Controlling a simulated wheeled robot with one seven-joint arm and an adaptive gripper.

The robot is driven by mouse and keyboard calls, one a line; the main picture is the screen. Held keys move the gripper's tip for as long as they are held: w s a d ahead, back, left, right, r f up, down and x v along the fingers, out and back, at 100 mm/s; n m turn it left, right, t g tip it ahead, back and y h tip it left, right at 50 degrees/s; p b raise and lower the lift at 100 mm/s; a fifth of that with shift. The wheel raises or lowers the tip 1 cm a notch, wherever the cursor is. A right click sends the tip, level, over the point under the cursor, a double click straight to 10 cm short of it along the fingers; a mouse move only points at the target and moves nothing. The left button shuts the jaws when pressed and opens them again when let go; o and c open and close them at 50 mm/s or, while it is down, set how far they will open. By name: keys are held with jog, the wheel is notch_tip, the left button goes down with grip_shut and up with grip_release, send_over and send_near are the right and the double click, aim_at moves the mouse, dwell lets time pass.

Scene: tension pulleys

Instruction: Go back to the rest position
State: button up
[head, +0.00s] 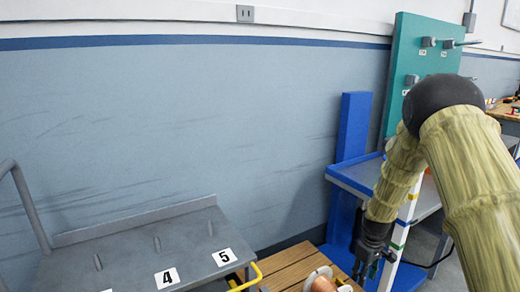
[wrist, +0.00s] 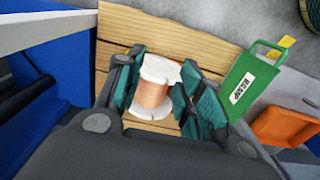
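My gripper (head: 368,262) hangs pointing down at the end of my arm in the head view. In the wrist view its two teal-padded fingers (wrist: 158,96) stand apart, so it is open. A copper-wound spool with white flanges (wrist: 154,92) shows between the fingers over wooden boards. In the head view a copper spool (head: 321,284) stands on the wooden slatted top (head: 285,268), left of and apart from my gripper.
A grey cart top with numbered labels (head: 140,250) is at left. A blue-framed table (head: 350,180) and teal pegboard (head: 425,60) stand close to my arm. The wrist view shows a green tag-like item (wrist: 252,78) and an orange bin (wrist: 284,126).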

jog(key=s+a+f+m+b, duration=0.2)
jog(key=s+a+f+b, duration=0.1)
jog(key=s+f, duration=0.85)
jog(key=s+a+f+m+b, duration=0.1)
jog(key=s+a+f+b, duration=0.15)
jog(key=s+f, duration=0.85)
jog(key=s+a+f+m+b, duration=0.1)
jog(key=s+a+f, duration=0.1)
jog(key=s, duration=0.6)
jog(key=s+a+f+m+b, duration=0.1)
jog(key=s+a+f, duration=0.2)
jog(key=s, duration=0.5)
jog(key=s+a+f+m+b, duration=0.1)
jog(key=s+a+f+m, duration=0.1)
jog(key=s, duration=0.6)
notch_tip(320, 180, up, 37)
jog(key=p, duration=3.6)
jog(key=shift+s+r+p, duration=0.15)
jog(key=shift+p, duration=0.25)
